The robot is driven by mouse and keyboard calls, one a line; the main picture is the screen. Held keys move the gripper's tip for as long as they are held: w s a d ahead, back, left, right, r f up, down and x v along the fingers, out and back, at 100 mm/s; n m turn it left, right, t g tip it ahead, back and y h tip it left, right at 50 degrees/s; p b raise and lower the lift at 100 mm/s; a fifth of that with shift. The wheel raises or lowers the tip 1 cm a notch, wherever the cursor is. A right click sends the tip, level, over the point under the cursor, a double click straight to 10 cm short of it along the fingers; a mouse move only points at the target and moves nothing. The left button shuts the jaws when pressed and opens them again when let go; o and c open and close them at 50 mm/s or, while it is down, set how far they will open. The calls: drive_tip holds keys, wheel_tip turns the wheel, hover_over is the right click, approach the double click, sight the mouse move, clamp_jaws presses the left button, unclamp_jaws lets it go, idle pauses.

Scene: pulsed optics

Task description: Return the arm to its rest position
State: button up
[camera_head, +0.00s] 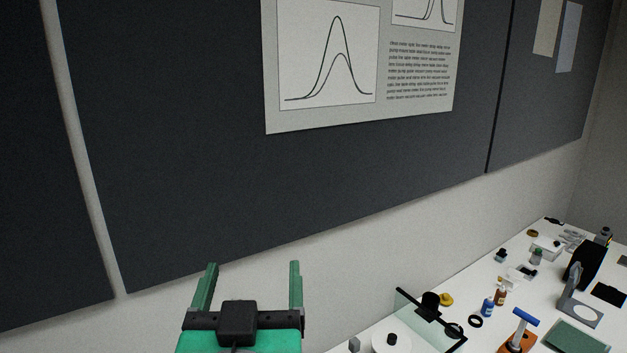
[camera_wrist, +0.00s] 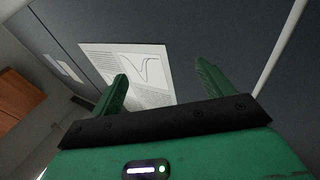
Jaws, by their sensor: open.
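My gripper (camera_head: 252,272) is green with a black crossbar and shows at the bottom of the head view, left of the middle. Its two fingers point up and stand wide apart, with nothing between them. In the wrist view my gripper (camera_wrist: 162,85) is also open and empty, with the dark wall panel and a poster behind it. The gripper appears in front of the wall, left of the bench things and apart from them. The rest of the arm is mostly out of view.
A white bench (camera_head: 480,333) runs along the wall at the lower right. It holds a clear upright panel (camera_head: 428,318), small bottles (camera_head: 488,307), a blue-topped orange stand (camera_head: 522,332) and a grey mount (camera_head: 578,306). A poster (camera_head: 420,112) hangs on the dark wall panel (camera_head: 180,130).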

drive_tip(key=s+d+r+t+h, duration=0.1)
drive_tip(key=s+d+r+t, duration=0.3)
drive_tip(key=s, duration=0.3)
drive_tip(key=s+d+r+t, duration=0.1)
drive_tip(key=s+d+r, duration=0.3)
drive_tip(key=s+r, duration=0.25)
wheel_tip(320, 180, up, 21)
drive_tip(key=p, duration=2.1)
drive_tip(key=shift+a+m, duration=0.4)
drive_tip(key=shift+a, duration=0.05)
drive_tip(key=shift+s+f, duration=0.1)
